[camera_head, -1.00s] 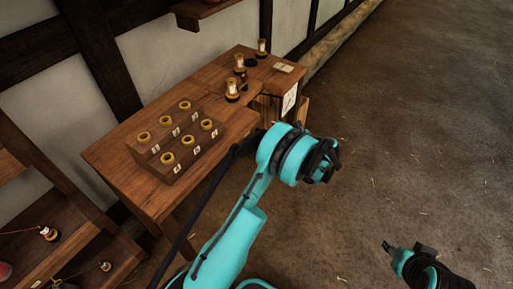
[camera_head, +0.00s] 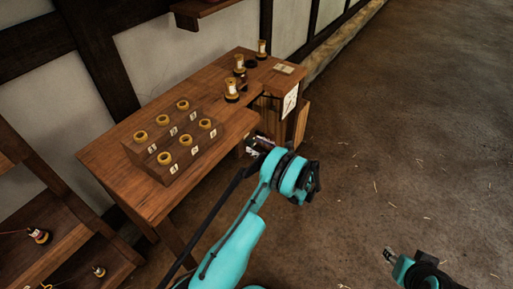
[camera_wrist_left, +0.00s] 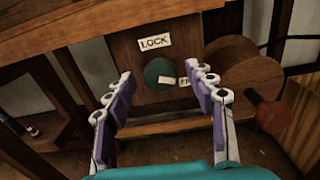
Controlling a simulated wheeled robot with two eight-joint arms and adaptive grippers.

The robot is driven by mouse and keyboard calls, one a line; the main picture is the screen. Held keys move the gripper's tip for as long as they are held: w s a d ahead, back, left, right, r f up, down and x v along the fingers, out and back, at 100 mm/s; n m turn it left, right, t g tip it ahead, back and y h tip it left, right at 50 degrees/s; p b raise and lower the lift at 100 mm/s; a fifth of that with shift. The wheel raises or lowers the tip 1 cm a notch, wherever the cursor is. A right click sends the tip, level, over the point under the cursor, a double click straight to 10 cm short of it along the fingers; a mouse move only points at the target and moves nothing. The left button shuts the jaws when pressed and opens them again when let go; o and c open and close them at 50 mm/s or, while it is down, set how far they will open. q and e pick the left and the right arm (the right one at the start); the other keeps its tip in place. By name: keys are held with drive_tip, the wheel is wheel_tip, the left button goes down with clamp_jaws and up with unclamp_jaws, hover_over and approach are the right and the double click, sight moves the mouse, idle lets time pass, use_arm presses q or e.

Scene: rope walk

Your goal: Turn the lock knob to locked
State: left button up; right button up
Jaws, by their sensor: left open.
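The lock knob (camera_wrist_left: 158,74) is a round dark green disc with a small pale marker on its right side, on a wooden panel in the left wrist view. A "LOCK" label (camera_wrist_left: 155,41) is above it, and a second label (camera_wrist_left: 186,81) at its right is partly hidden by a finger. My left gripper (camera_wrist_left: 163,80) is open, its two purple-padded fingers on either side of the knob in the picture; contact cannot be told. In the head view my left gripper (camera_head: 258,143) is beside the table's front edge, and the knob is hidden. My right gripper (camera_head: 390,254) is at the lower right, away from the table.
A wooden drum with a red-brown handle (camera_wrist_left: 271,115) stands right of the knob. The wooden table (camera_head: 110,155) carries a rack (camera_head: 172,172) with several yellow-ringed holes and several spools (camera_head: 232,90). Open floor (camera_head: 410,150) lies to the right.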

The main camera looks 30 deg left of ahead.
use_arm(q)
drive_tip(key=shift+a, duration=0.2)
drive_tip(key=c, duration=1.1)
drive_tip(key=shift+c, duration=0.2)
